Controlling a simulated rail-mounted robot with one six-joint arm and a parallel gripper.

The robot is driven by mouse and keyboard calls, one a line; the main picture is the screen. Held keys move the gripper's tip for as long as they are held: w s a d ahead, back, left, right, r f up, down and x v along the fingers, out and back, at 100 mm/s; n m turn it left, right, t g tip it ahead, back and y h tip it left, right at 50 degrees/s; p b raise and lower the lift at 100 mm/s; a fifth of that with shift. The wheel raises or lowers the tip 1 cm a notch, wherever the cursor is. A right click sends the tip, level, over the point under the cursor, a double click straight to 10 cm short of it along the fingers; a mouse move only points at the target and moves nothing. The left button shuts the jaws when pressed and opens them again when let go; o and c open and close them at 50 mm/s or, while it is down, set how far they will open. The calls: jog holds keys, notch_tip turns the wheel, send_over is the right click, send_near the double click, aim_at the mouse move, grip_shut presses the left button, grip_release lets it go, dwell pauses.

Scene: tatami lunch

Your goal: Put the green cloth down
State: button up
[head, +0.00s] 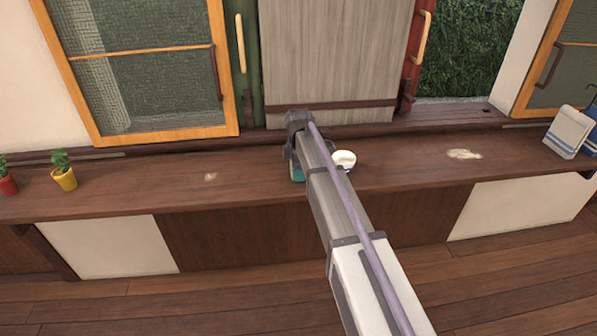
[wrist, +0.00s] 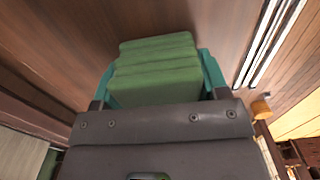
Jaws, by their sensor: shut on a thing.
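My gripper (wrist: 160,76) is shut on the green cloth (wrist: 157,68), a folded stack of layers held between its teal fingers in the wrist view. In the head view my gripper (head: 296,168) is at the long brown wooden counter (head: 255,188), near its middle, just left of a white bowl (head: 344,158). My arm and wrist hide most of the gripper there, and the cloth cannot be made out. Whether the cloth touches the counter, I cannot tell.
A pale spill (head: 463,154) lies right of the bowl, and a small pale spot (head: 210,177) lies left of my gripper. A yellow plant pot (head: 65,179) and a red pot (head: 7,184) stand at far left.

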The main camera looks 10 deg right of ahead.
jog(key=shift+f, duration=0.25)
jog(key=o, duration=0.8)
jog(key=shift+r, duration=0.1)
notch_tip(320, 180, up, 13)
jog(key=p, duration=1.3)
jog(key=s+m, duration=0.5)
jog(key=s, duration=0.5)
jog(key=s+m, duration=0.6)
jog(key=s, duration=0.4)
jog(key=s+m+b, duration=0.1)
jog(key=s+m, duration=0.5)
jog(key=s, duration=0.4)
jog(key=shift+s+f, duration=0.25)
jog(key=shift+f, duration=0.1)
